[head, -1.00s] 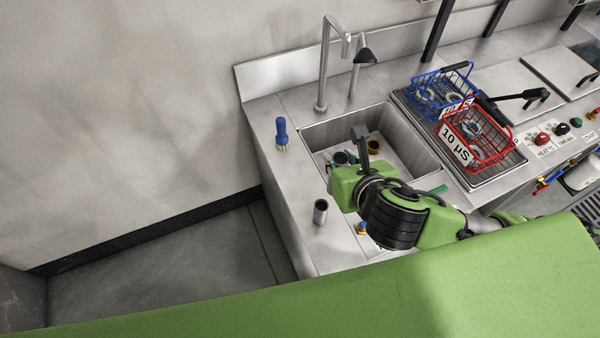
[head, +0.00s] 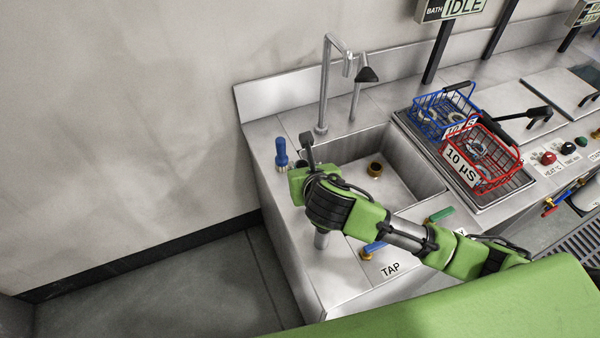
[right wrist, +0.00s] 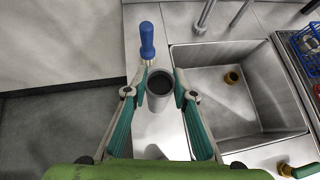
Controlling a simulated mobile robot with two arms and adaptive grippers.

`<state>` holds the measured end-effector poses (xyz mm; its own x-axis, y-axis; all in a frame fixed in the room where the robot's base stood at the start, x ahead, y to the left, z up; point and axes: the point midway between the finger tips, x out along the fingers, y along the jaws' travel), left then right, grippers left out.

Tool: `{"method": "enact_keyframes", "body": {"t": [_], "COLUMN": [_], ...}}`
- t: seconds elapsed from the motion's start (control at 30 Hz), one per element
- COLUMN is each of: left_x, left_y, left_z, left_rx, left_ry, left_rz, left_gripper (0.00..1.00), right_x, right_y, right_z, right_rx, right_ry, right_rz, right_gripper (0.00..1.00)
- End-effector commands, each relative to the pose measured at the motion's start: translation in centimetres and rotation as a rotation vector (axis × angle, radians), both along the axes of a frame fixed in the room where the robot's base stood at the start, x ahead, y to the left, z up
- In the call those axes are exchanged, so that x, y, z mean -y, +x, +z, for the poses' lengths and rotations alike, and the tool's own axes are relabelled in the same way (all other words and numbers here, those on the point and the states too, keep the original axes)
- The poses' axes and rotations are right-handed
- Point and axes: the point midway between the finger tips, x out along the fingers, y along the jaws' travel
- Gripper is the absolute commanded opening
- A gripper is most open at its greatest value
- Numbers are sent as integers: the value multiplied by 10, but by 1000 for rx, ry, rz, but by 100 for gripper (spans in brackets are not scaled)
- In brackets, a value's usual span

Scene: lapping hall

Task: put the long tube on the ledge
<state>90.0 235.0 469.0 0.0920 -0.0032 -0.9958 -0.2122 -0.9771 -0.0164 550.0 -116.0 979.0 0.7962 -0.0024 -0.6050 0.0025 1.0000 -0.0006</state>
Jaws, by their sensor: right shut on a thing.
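The long tube, a grey metal cylinder with a dark open top, is upright at the steel strip left of the sink. Its lower part shows below my right gripper in the head view (head: 322,239). In the right wrist view the tube (right wrist: 160,90) is between the two teal-padded fingers of my right gripper (right wrist: 160,86), which is shut on it. My arm hides its upper part in the head view. The steel strip (head: 285,205), likely the ledge, runs along the sink's left side. My left gripper is not in view.
A blue-handled brush (head: 281,150) stands behind the tube. The sink (head: 405,185) holds a brass ring (head: 375,169). A tap (head: 325,85) rises behind it. Blue (head: 440,110) and red (head: 480,155) baskets stand to the right. Valve handles lie along the front.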

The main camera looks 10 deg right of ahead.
Motion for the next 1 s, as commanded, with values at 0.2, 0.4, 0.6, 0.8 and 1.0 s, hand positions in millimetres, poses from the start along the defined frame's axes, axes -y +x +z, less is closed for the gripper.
{"method": "enact_keyframes", "body": {"t": [0.2, 0.4, 0.6, 0.8, 1.0], "left_x": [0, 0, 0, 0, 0], "left_y": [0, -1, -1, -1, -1], "left_z": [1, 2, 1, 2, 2], "left_rx": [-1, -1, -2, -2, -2], "left_ry": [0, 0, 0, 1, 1], "left_rz": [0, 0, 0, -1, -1], "left_gripper": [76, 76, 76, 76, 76], "right_x": [-4, -4, -4, -4, -4], "right_y": [9, 9, 9, 9, 9], "right_z": [-18, -41, -42, -45, -45], "right_rx": [-3, -1, 1, 0, 0], "right_ry": [-1, 0, 1, 0, 0], "right_rz": [-1, 0, 0, 0, 0], "right_gripper": [0, 0, 0, 30, 41]}}
